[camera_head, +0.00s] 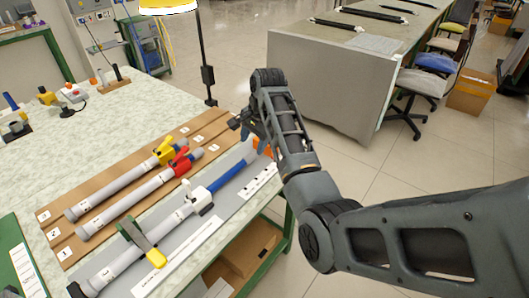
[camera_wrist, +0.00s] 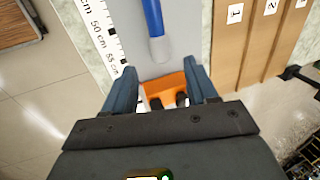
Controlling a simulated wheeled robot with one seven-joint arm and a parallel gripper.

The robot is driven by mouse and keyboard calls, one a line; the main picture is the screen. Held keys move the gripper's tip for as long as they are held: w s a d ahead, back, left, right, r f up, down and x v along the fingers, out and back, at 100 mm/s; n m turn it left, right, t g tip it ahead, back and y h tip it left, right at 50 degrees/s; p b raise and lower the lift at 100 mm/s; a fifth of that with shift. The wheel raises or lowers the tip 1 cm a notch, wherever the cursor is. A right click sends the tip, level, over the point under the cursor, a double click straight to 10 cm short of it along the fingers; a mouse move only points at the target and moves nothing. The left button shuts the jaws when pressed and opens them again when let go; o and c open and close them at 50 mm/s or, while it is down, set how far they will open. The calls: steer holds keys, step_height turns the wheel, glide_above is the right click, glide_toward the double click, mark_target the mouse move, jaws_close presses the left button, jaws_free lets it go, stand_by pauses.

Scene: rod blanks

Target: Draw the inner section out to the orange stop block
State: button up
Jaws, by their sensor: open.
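The grey outer tube (camera_head: 165,229) lies on a grey board with a white collar (camera_head: 201,197) at its far end. The blue inner section (camera_head: 227,176) sticks out of the collar. Its pale-tipped end also shows in the wrist view (camera_wrist: 153,20), a short gap from the orange stop block (camera_wrist: 168,88). The block peeks out beside my arm in the head view (camera_head: 264,147). My gripper (camera_wrist: 162,75) is open, its two blue fingers on either side of the block. The blue section's end lies ahead of the fingertips, not between them.
A yellow-handled clamp (camera_head: 143,243) sits across the outer tube. A printed scale strip (camera_wrist: 103,35) runs beside the blue section. Two grey rods with yellow (camera_head: 166,152) and red (camera_head: 181,162) fittings lie on the brown board. Small tools stand at the table's far left.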

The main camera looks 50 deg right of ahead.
mark_target(249, 156)
steer(key=shift+x, duration=3.55)
jaws_close()
